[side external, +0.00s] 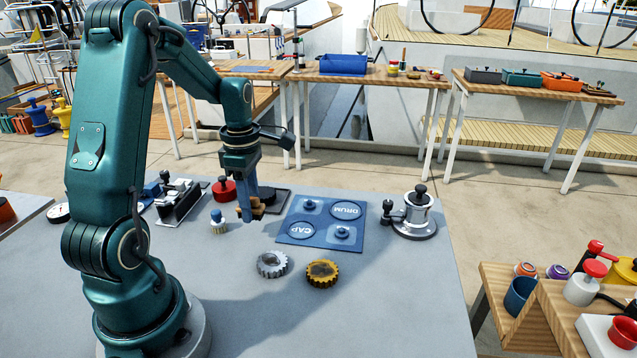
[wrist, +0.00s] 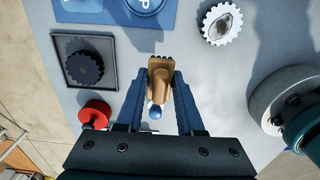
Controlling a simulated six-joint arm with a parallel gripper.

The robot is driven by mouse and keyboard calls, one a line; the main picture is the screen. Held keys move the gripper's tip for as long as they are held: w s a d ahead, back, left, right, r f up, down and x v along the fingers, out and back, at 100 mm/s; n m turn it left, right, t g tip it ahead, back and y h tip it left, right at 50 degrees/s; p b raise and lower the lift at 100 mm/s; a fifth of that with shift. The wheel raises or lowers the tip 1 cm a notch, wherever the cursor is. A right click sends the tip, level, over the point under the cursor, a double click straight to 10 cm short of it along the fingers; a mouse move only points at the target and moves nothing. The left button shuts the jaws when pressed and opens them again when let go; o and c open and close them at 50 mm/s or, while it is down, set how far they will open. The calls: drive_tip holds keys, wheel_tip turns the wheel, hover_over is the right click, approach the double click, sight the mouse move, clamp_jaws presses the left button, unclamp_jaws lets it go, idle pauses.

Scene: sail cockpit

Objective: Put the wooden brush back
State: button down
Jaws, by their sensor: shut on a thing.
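The wooden brush (side external: 258,209) is a small brown block between my gripper's fingers (side external: 247,210). My gripper is shut on it, and the fingers point down. In the wrist view the brush (wrist: 158,82) lies between the two blue fingers (wrist: 160,92), with its ridged end pointing away from the gripper body. A blue round knob (wrist: 155,112) shows at its near end; I cannot tell whether it belongs to the brush. In the side view the brush is just in front of the black tray (side external: 284,205). Its height above the table is hard to judge.
The tray holds a dark gear (wrist: 85,67). Close by stand a red-knobbed piece (side external: 223,190) and a white blue-topped piece (side external: 218,222). A blue mat (side external: 318,242), a silver gear (side external: 272,264), a brown gear (side external: 322,273) and a metal winch (side external: 414,217) lie rightward.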

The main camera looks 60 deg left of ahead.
sight(255, 234)
drive_tip(key=shift+f, duration=2.3)
drive_tip(key=shift+f, duration=0.1)
drive_tip(key=c, duration=0.5)
unclamp_jaws()
drive_tip(key=shift+c, duration=0.2)
drive_tip(key=shift+a, duration=0.1)
drive_tip(key=shift+w, duration=0.1)
